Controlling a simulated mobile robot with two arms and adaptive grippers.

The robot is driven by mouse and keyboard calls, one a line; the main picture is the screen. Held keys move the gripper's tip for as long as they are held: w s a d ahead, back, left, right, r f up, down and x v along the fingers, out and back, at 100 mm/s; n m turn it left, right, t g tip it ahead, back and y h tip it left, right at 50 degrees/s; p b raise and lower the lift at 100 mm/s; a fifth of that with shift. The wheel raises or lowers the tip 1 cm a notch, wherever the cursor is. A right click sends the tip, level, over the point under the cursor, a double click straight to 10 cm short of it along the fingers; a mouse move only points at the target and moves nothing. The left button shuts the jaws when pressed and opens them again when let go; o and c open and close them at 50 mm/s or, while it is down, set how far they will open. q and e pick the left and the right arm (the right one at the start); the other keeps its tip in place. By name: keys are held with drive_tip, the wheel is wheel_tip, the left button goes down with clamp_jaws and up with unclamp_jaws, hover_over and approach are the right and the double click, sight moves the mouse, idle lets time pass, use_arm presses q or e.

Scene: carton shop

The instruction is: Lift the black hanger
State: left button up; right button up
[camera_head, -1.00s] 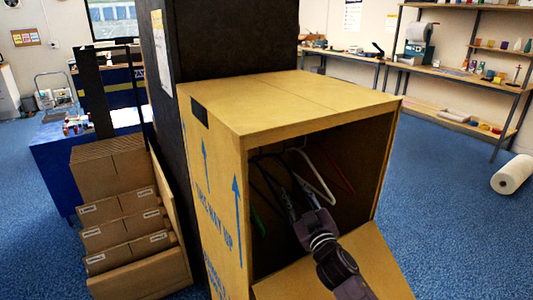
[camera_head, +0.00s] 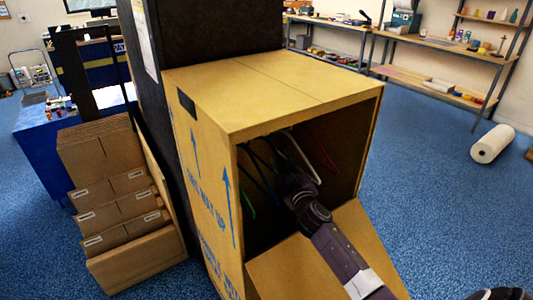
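The black hanger (camera_head: 258,163) hangs in the shaded inside of the open carton, among other hangers. Its dark outline is hard to separate from the carton's dark inner wall. My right gripper (camera_head: 284,178) reaches in through the carton's open front, close to the black hanger and just left of the white hanger (camera_head: 306,160). Its fingers are dark and partly hidden by its own wrist, so I cannot tell whether they are open or closed on a hanger. My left gripper is not in view.
The tall cardboard carton (camera_head: 270,90) has a lowered front flap (camera_head: 290,270) under my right arm. A green hanger (camera_head: 248,204) and a red hanger (camera_head: 325,155) hang inside. A rack of folded cartons (camera_head: 110,190) stands left.

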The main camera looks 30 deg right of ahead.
drive_tip(key=shift+x, duration=1.2)
drive_tip(key=shift+a, duration=0.1)
drive_tip(key=shift+c, duration=0.2)
clamp_jaws()
